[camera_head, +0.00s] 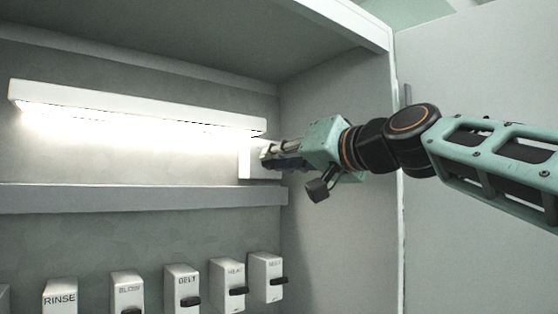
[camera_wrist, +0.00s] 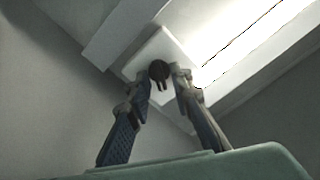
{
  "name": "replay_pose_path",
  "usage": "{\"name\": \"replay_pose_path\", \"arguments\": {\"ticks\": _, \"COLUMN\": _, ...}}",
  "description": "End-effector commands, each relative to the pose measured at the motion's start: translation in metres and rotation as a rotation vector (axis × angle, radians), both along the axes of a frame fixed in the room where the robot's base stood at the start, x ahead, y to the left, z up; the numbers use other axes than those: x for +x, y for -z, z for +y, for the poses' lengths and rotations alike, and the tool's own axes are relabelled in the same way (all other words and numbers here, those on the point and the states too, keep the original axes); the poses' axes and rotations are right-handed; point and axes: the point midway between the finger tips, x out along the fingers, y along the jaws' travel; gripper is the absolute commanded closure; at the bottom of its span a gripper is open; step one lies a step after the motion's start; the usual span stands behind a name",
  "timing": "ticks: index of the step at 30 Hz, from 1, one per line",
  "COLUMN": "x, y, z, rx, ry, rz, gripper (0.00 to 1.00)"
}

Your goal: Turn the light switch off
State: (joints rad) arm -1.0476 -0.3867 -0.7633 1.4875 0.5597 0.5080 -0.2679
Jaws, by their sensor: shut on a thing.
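The light switch is a white plate (camera_head: 244,162) on the back wall of the cabinet, just below the right end of the lamp. In the wrist view the white plate (camera_wrist: 143,59) has a dark rounded knob (camera_wrist: 159,70) on it. My gripper (camera_head: 267,156) reaches in from the right and is at the plate. In the wrist view its two fingertips (camera_wrist: 165,80) are on either side of the knob, shut on it. The fingers hide part of the switch in the head view. The long lamp (camera_head: 130,108) is lit and glows brightly.
A grey ledge (camera_head: 140,198) runs below the lamp. Under it stand several white labelled boxes with dark levers, one reading RINSE (camera_head: 60,298). The cabinet's right side wall (camera_head: 340,90) is close to my arm. A ceiling panel (camera_head: 180,45) closes the top.

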Motion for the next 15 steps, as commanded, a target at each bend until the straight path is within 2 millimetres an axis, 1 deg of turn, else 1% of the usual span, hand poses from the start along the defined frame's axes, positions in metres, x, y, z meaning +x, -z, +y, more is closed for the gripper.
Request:
{"name": "replay_pose_path", "arguments": {"ticks": 8, "x": -0.0003, "y": 0.0031, "z": 0.0003, "rx": -0.108, "ry": 0.001, "rz": -0.072, "gripper": 1.0}}
{"name": "replay_pose_path", "arguments": {"ticks": 15, "x": -0.0008, "y": 0.0031, "z": 0.0018, "rx": -0.282, "ry": 0.0, "rz": -0.189, "gripper": 1.0}}
